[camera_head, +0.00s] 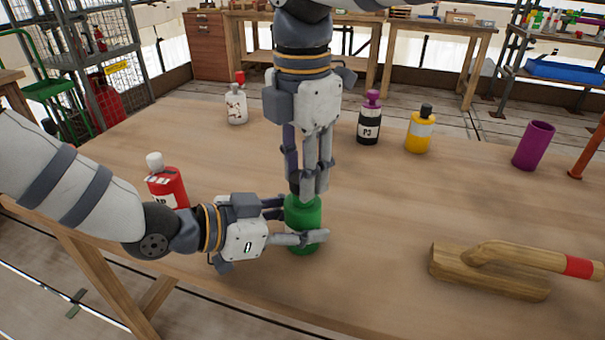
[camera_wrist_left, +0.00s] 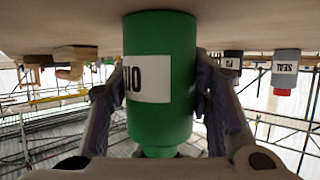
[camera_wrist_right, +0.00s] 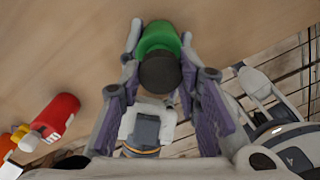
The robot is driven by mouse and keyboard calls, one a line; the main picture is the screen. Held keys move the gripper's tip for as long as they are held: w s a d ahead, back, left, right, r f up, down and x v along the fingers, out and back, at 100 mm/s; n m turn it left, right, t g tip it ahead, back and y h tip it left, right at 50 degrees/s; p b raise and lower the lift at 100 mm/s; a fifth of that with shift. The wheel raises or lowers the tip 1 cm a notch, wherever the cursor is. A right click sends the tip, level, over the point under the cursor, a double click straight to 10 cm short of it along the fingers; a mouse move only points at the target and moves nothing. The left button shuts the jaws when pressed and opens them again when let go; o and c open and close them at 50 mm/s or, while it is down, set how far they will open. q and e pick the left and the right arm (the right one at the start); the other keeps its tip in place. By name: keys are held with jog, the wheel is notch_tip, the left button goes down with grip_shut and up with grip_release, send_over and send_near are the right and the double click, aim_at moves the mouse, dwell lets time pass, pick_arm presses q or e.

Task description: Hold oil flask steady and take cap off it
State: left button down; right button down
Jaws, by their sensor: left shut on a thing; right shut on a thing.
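The green oil flask (camera_head: 306,215) stands upright on the table. Its white label shows upside down on the flask in the left wrist view (camera_wrist_left: 150,85). My left gripper (camera_head: 301,224) is shut around the flask's body from the left, one finger on each side. My right gripper (camera_head: 308,190) points straight down from above, shut on the dark cap (camera_wrist_right: 160,73) at the flask's top. In the right wrist view the cap sits between the fingers, over the green shoulder. In the head view the fingers mostly hide the cap, and I cannot tell whether it is still seated.
A red bottle (camera_head: 166,188) stands close behind my left arm. A white bottle (camera_head: 237,108), black bottle (camera_head: 369,128), yellow bottle (camera_head: 418,135) and purple cylinder (camera_head: 534,147) stand farther back. A wooden float (camera_head: 490,280) lies at front right. Table between is clear.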

jog(key=shift+r, duration=0.1)
jog(key=shift+r, duration=1.95)
pick_arm(q)
jog(key=c, duration=0.7)
grip_release()
jog(key=shift+c, duration=0.2)
